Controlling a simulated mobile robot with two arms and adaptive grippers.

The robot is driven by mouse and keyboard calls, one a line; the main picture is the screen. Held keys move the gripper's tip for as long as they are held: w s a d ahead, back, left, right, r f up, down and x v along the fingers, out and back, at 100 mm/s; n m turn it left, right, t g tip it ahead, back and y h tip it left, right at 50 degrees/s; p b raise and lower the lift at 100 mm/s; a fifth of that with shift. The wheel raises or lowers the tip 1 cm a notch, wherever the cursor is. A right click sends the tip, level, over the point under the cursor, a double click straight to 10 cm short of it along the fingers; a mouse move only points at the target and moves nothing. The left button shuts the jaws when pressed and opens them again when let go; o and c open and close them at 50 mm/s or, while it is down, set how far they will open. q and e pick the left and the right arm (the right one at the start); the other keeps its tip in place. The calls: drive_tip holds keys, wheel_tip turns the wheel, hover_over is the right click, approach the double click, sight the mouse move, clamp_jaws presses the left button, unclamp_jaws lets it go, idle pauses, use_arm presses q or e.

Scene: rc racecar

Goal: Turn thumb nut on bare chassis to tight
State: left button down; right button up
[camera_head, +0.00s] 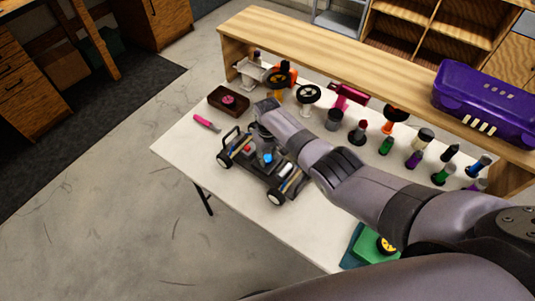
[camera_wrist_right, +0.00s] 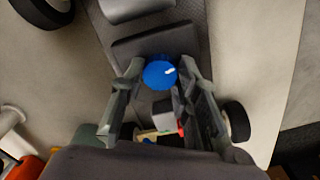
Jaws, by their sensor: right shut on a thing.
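The bare chassis (camera_head: 240,165) sits on the white table, a dark frame with wheels at its corners. Its blue thumb nut (camera_head: 267,158) shows in the head view beside my right gripper. My right gripper (camera_wrist_right: 161,80) reaches down over the chassis and is shut on the nut. How firmly each fingertip touches it is hard to see. My left gripper is out of view.
A dark brown tray (camera_head: 228,103) and a pink-handled tool (camera_head: 206,123) lie left of the chassis. Wheels, several coloured bottles and a purple case (camera_head: 485,105) are at the back and right. A green object (camera_head: 372,246) is near the front edge.

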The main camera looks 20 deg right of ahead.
drive_tip(key=m, duration=0.5)
drive_tip(key=shift+m+p, duration=0.3)
drive_tip(key=shift+p, duration=0.1)
drive_tip(key=m, duration=1)
drive_tip(key=shift+m, duration=2.7)
drive_tip(key=o, duration=1.2)
drive_tip(key=shift+c, duration=0.2)
drive_tip(key=shift+r, duration=0.1)
